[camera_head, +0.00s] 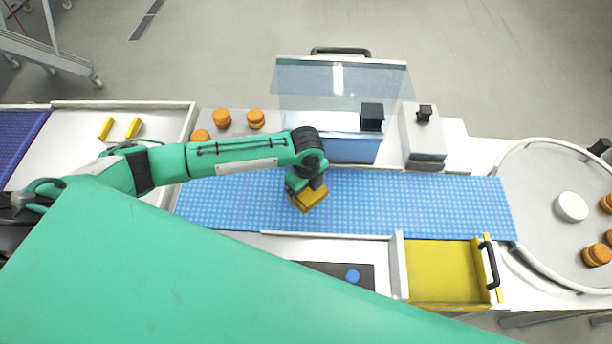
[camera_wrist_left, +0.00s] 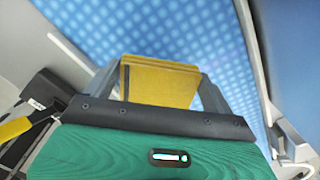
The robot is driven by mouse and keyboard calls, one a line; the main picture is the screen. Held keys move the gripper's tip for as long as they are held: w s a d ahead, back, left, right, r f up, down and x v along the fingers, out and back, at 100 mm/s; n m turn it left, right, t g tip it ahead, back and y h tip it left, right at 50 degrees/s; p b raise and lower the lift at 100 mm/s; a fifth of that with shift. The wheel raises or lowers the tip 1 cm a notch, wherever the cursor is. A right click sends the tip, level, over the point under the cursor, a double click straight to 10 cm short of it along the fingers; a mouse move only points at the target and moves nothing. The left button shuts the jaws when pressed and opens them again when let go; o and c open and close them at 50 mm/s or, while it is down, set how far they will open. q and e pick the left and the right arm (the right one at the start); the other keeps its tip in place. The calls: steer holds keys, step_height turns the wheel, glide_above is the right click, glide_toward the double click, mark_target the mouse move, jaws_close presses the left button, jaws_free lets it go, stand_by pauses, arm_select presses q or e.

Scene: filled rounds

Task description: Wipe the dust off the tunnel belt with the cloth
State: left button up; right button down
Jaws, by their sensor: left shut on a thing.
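The tunnel belt (camera_head: 420,203) is a long blue checkered band running across the middle of the head view. It also fills the upper part of the left wrist view (camera_wrist_left: 150,30). My left gripper (camera_head: 304,190) is over the belt, left of its middle. It is shut on a folded yellow cloth (camera_head: 311,197), which shows between the fingers in the left wrist view (camera_wrist_left: 160,82). I cannot tell whether the cloth touches the belt. No dust can be made out on the belt. My right gripper is not in view.
A clear tunnel cover (camera_head: 342,80) with a black handle stands raised behind the belt. A yellow drawer (camera_head: 445,270) is at the front right. A round turntable (camera_head: 535,210) with a white disc (camera_head: 571,206) and orange-brown rounds (camera_head: 597,254) is at the right. More rounds (camera_head: 255,118) stand behind the belt.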

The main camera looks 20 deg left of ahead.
arm_select(q)
steer(key=shift+a+r+p, duration=0.15)
steer(key=shift+r+p, duration=0.15)
steer(key=shift+r, duration=0.6)
steer(key=shift+s+r, duration=0.1)
steer(key=shift+r, duration=0.7)
